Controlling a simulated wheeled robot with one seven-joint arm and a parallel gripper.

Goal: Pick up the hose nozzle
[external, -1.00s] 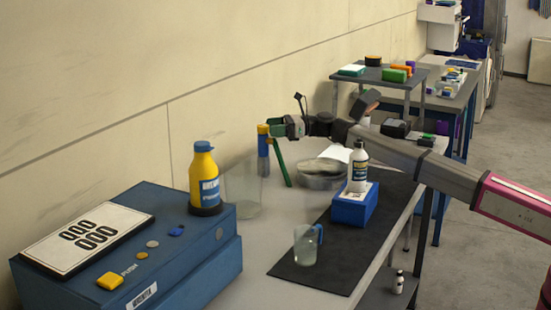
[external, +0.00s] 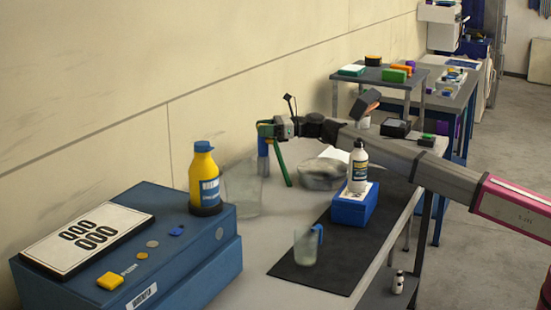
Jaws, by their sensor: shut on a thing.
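The hose nozzle (external: 263,148) appears to be the upright piece with a blue body and a slanting green part, at the back of the workbench near the wall. My gripper (external: 267,130) reaches in from the right and is shut on its upper end. The jaws cover that end, so its yellow top is hidden. I cannot tell whether the nozzle's lower end touches the bench.
A clear container (external: 243,192) stands just in front of the nozzle, and a metal bowl (external: 320,174) is to its right. A white bottle (external: 358,166) stands on a blue box (external: 352,210). A clear jug (external: 305,248) is on the dark mat (external: 320,277).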

